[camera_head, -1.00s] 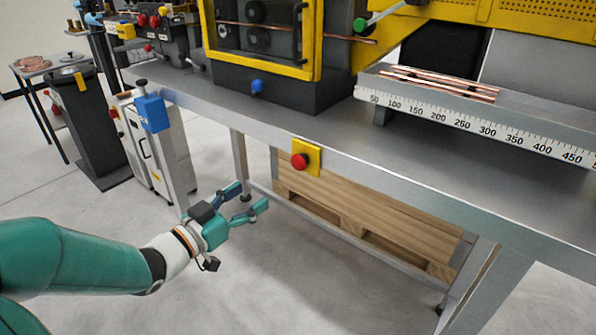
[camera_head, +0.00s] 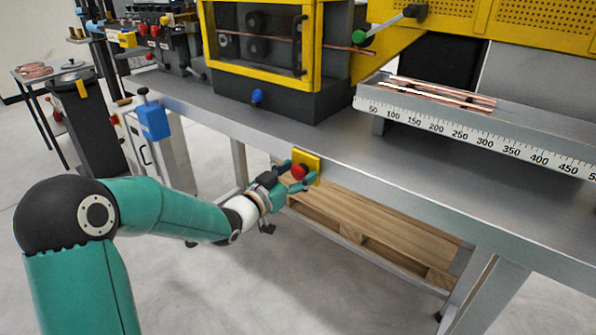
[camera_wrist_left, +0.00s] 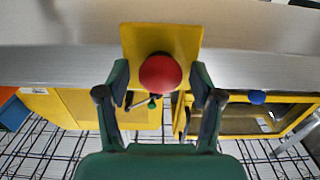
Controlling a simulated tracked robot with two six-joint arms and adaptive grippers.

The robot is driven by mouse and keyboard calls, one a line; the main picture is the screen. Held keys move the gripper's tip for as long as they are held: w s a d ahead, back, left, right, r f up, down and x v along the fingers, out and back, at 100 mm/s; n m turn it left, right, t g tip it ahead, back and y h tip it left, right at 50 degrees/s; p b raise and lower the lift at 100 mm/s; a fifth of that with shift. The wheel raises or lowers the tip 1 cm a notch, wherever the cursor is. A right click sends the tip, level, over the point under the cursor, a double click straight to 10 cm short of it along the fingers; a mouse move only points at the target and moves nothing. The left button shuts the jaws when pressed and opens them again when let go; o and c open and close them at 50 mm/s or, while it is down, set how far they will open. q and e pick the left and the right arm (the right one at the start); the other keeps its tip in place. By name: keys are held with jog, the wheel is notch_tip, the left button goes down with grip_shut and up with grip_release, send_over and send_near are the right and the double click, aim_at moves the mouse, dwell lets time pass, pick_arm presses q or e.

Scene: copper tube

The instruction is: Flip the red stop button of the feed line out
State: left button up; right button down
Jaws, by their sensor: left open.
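The red stop button (camera_head: 299,171) sits on a yellow plate (camera_head: 313,161) on the front edge of the steel bench. My left gripper (camera_head: 292,175) is at the button, with its fingers reaching toward the plate. In the left wrist view, the red button (camera_wrist_left: 160,73) shows between the two spread fingertips, in front of the yellow plate (camera_wrist_left: 190,38). The left gripper (camera_wrist_left: 160,85) is open, with one finger on each side of the button and a visible gap to each. My right gripper is not in view.
The steel bench (camera_head: 220,115) carries a machine with a yellow-framed window (camera_head: 262,75) and a blue knob (camera_head: 257,96). A scaled tray (camera_head: 450,142) holds copper tubes (camera_head: 440,95). A wooden pallet (camera_head: 380,222) lies below the bench. Open floor is in front.

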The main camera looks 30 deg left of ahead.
pick_arm(q)
jog(key=shift+w, duration=0.25)
grip_shut()
jog(key=shift+s+f+b, duration=0.2)
jog(key=shift+s+b, duration=0.15)
jog(key=shift+b, duration=0.4)
jog(key=shift+s, duration=0.25)
jog(key=shift+r, duration=0.1)
grip_release()
jog(key=shift+s, duration=0.1)
